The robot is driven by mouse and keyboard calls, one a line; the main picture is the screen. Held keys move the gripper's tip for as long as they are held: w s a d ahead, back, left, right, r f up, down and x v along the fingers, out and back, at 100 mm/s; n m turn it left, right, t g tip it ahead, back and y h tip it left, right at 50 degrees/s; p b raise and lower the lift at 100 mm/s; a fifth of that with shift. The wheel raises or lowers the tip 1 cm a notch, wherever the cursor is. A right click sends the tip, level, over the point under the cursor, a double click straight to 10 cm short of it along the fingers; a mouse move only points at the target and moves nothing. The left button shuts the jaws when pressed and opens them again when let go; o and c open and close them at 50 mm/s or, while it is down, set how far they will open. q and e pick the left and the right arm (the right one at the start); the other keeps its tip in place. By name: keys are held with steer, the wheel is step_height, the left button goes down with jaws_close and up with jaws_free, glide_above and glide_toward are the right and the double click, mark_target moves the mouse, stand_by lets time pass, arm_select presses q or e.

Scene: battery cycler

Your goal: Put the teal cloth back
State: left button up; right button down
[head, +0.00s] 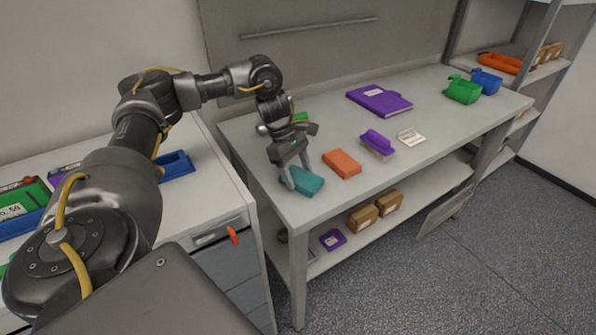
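The teal cloth (308,183) is a small folded block at the near left end of the grey workbench (350,202). My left gripper (298,180) points down at it from above. Its two fingers stand apart, with the tips at the cloth's left part and far edge. I cannot tell whether they touch it. The gripper hides part of the cloth's far side. My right gripper is not in view.
An orange block (342,163) lies just right of the cloth. Farther right are a purple brush-like item (377,143), a white card (411,137), a purple binder (380,99) and a green bin (463,91). A blue tray (176,164) sits on the left cabinet.

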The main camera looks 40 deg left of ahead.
arm_select(q)
steer(key=o, duration=0.4)
steer(key=shift+o, duration=0.2)
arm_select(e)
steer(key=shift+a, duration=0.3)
arm_select(q)
steer(key=shift+r, duration=0.25)
steer(key=shift+a+r, duration=0.2)
steer(key=shift+r, duration=0.15)
steer(key=p+v, duration=0.3)
steer(key=v, duration=0.8)
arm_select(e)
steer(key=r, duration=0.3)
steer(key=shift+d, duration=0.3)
arm_select(q)
steer(key=shift+d, duration=0.1)
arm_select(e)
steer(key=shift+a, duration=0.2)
